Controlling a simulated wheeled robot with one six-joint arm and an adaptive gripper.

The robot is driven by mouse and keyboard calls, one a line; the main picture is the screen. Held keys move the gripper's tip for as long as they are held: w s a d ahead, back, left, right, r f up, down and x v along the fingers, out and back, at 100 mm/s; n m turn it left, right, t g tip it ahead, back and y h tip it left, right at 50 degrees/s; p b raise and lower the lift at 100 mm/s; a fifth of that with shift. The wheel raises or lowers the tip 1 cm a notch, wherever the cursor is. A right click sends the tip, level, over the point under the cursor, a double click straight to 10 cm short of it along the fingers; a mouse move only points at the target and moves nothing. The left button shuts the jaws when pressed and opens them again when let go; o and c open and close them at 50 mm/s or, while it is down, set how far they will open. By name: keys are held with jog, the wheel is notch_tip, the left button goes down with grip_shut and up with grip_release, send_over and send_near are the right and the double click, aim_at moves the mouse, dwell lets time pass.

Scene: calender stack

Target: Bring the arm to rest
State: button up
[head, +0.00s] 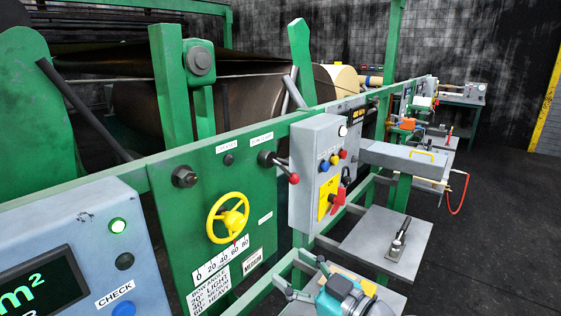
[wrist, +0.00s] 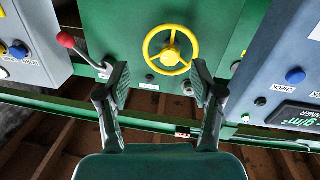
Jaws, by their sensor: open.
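My gripper (head: 303,279) shows at the bottom of the head view, in front of the green panel and to the right of its scale. In the wrist view my gripper (wrist: 160,82) is open, its two dark fingers apart with nothing between them. The yellow handwheel (head: 232,218) is on the green panel (head: 185,225). It also shows in the wrist view, which is upside down, beyond the fingertips (wrist: 171,54). The gripper appears apart from the wheel.
A lever with a red ball (head: 294,179) sticks out beside the grey switch box (head: 306,150). The grey-blue display console (head: 150,275) stands at left. Grey shelves (head: 375,245) project at right, one bearing a black-handled tool (head: 398,240). The dark floor (head: 500,240) farther right is clear.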

jog(key=s+d+f+m+t+h, duration=0.1)
jog(key=s+d+f+m+h, duration=0.2)
jog(key=s+f, duration=0.2)
jog(key=s+d+f+m+t+h, duration=0.1)
jog(key=s+d+f+m+h, duration=0.2)
jog(key=f, duration=0.7)
jog(key=s+d+f+m+h, duration=0.3)
jog(key=s+d+f, duration=0.1)
jog(key=s+f, duration=0.3)
jog(key=shift+s+d+f+m+t, duration=0.2)
jog(key=shift+d+f+m+t, duration=0.1)
jog(key=shift+f+t, duration=0.15)
jog(key=s+d+h, duration=0.1)
jog(key=s+d, duration=0.1)
jog(key=s, duration=1.1)
jog(key=s+d+m+h, duration=0.1)
jog(key=s+d+h, duration=0.1)
jog(key=s, duration=1.1)
jog(key=shift+s+d+f+g+h, duration=0.2)
jog(key=shift+s+d+g+h, duration=0.15)
jog(key=shift+s+d, duration=0.1)
